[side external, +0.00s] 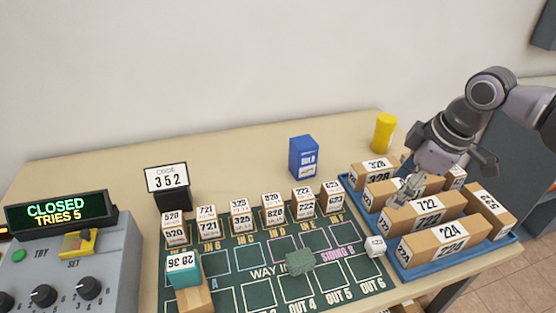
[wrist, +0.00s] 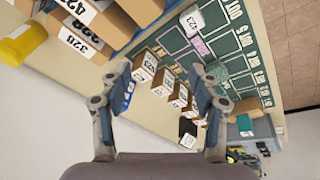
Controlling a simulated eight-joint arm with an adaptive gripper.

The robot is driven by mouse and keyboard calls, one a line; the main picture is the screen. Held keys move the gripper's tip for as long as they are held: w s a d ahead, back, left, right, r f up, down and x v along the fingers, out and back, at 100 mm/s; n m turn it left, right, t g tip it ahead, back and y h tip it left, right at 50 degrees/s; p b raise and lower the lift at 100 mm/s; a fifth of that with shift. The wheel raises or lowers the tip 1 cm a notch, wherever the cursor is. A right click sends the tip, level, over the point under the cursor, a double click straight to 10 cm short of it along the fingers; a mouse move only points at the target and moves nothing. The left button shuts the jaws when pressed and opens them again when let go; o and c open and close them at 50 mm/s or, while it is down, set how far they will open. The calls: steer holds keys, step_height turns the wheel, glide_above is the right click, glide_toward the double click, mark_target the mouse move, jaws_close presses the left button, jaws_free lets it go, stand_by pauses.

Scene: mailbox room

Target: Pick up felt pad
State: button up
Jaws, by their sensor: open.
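The felt pad appears to be the grey-green block (side external: 300,261) lying on the dark green mat (side external: 234,283), near the WAY IN lettering and the OUT 4 cell. In the wrist view a grey-green pad (wrist: 217,72) shows beside the right finger, which partly covers it. My gripper (side external: 405,190) is open and empty, over the brown boxes at the right, well apart from the pad. In the wrist view my gripper (wrist: 166,82) has its two fingers spread wide with nothing held between them.
A blue tray (side external: 456,259) of brown boxes stands at the right. A white cube (side external: 376,246) sits near the pad. Several small numbered boxes (side external: 274,216) line the mat's back. A teal box (side external: 184,270), blue box (side external: 303,157) and yellow cylinder (side external: 384,133) also stand here.

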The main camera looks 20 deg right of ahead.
steer(key=w+a+f+n+g, duration=0.2)
steer(key=a+n, duration=0.3)
steer(key=a, duration=0.4)
steer(key=n+g+h, duration=0.1)
steer(key=n, duration=0.3)
glide_above(299, 258)
steer(key=f, duration=0.8)
steer(key=shift+w+d+f, duration=0.15)
steer(key=shift+w+f, duration=0.15)
steer(key=f, duration=0.3)
steer(key=shift+s+f, duration=0.35)
steer(key=shift+f, duration=0.75)
steer(key=shift+c, duration=0.3)
steer(key=c, duration=0.9)
